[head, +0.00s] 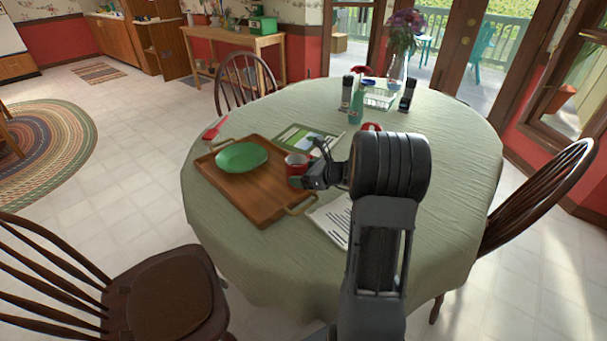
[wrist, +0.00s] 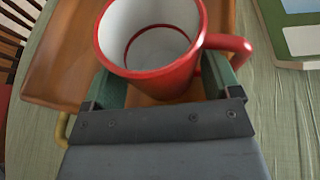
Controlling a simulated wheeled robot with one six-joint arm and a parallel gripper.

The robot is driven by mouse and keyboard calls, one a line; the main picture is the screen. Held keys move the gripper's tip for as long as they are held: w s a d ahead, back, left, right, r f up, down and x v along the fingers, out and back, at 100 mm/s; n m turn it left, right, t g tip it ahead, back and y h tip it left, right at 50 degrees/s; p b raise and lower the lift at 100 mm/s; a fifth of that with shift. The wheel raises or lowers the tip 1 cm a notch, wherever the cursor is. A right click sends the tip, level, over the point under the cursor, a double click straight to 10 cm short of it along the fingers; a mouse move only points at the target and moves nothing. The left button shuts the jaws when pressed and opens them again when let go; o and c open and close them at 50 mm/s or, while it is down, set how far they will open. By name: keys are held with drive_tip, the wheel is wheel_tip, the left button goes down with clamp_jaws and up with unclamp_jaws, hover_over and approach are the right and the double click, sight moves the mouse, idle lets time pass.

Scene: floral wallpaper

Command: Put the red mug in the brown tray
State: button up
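The red mug (head: 295,167), white inside, is upright at the right side of the brown tray (head: 259,201). In the wrist view the mug (wrist: 172,77) sits between my two green fingers, its handle pointing right. My gripper (head: 309,170) is closed around its sides, with the fingers against the mug body. The tray (wrist: 55,75) shows beneath and behind the mug in the wrist view. Whether the mug's base touches the tray floor is hidden. A green plate (head: 241,157) lies in the tray's left part.
A green-and-white book or card (head: 308,140) lies behind the tray, and a printed sheet (head: 333,222) lies to its right. Chairs surround the round table.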

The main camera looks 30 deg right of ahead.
drive_tip(key=shift+o, duration=1.4)
drive_tip(key=shift+r, duration=0.1)
drive_tip(key=shift+s+d+r, duration=0.1)
drive_tip(key=shift+s+r, duration=0.05)
drive_tip(key=p+v, duration=0.2)
drive_tip(key=v, duration=0.9)
drive_tip(key=s+a+n+g, duration=0.3)
drive_tip(key=a+n+g, duration=0.1)
drive_tip(key=a+n, duration=0.35)
drive_tip(key=s+a+n+g, duration=0.35)
drive_tip(key=a+n, duration=0.25)
drive_tip(key=a, duration=0.3)
drive_tip(key=s+a+n+h, duration=0.2)
drive_tip(key=s+n+h, duration=0.1)
drive_tip(key=n, duration=0.5)
drive_tip(key=s+a+r+n+g+h, duration=0.1)
drive_tip(key=s+n+h, duration=0.3)
drive_tip(key=n, duration=0.4)
drive_tip(key=shift+s+a, duration=0.65)
drive_tip(key=shift+s, duration=0.05)
